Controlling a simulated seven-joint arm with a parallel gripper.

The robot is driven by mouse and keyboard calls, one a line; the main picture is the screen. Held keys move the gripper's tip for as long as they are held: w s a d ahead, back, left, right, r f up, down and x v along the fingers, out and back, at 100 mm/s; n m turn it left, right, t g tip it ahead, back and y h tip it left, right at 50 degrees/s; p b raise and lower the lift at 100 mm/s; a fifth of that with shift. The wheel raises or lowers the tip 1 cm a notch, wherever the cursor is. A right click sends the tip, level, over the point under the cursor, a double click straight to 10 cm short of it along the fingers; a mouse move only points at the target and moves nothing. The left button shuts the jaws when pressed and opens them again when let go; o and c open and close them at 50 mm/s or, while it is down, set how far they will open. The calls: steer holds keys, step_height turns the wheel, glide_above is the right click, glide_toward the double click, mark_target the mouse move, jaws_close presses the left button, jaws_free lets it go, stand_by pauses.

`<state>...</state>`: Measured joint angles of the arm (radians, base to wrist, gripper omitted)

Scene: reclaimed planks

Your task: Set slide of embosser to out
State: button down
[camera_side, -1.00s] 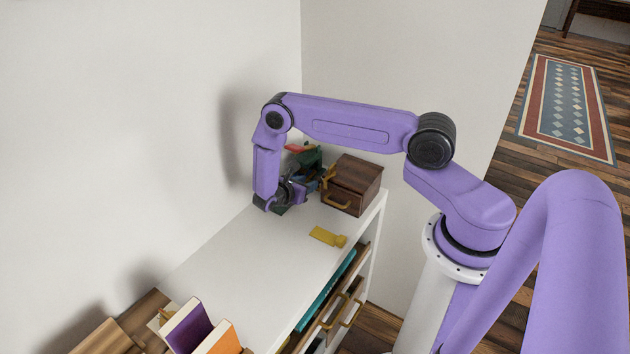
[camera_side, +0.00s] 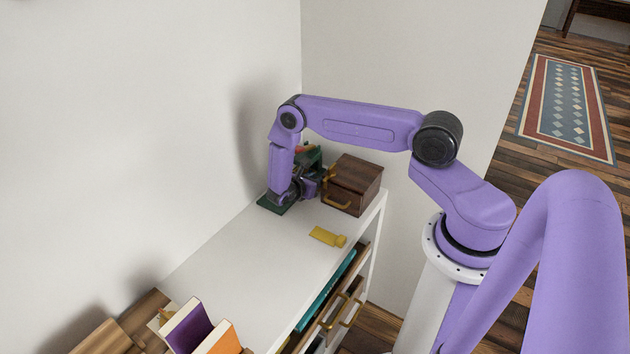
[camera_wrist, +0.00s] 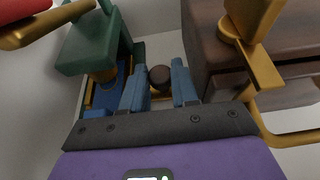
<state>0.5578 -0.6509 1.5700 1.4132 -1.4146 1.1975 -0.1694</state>
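The embosser (camera_side: 273,204) has a dark green base on the white cabinet top, largely hidden behind my arm in the side view. In the wrist view, its green upper body (camera_wrist: 92,45) is at upper left, with a gold lever and red end above and blue parts below. A dark round knob (camera_wrist: 160,78), perhaps on the slide, lies ahead between my fingers. My gripper (camera_wrist: 159,70) is open, with its blue fingers apart on either side of the knob. I cannot tell whether they touch it. In the side view my gripper (camera_side: 305,188) is low over the embosser.
A brown wooden box (camera_side: 355,182) with a gold handle (camera_wrist: 262,70) stands close to the right of my gripper. A yellow object (camera_side: 327,236) lies near the front edge. Books (camera_side: 190,326) stand at the near end. The middle of the white top (camera_side: 240,262) is clear.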

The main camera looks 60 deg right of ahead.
steer(key=a, duration=1)
steer(key=shift+a, duration=0.35)
steer(key=c, duration=1.2)
jaws_free()
steer(key=v, duration=1.7)
steer(key=shift+a, duration=0.2)
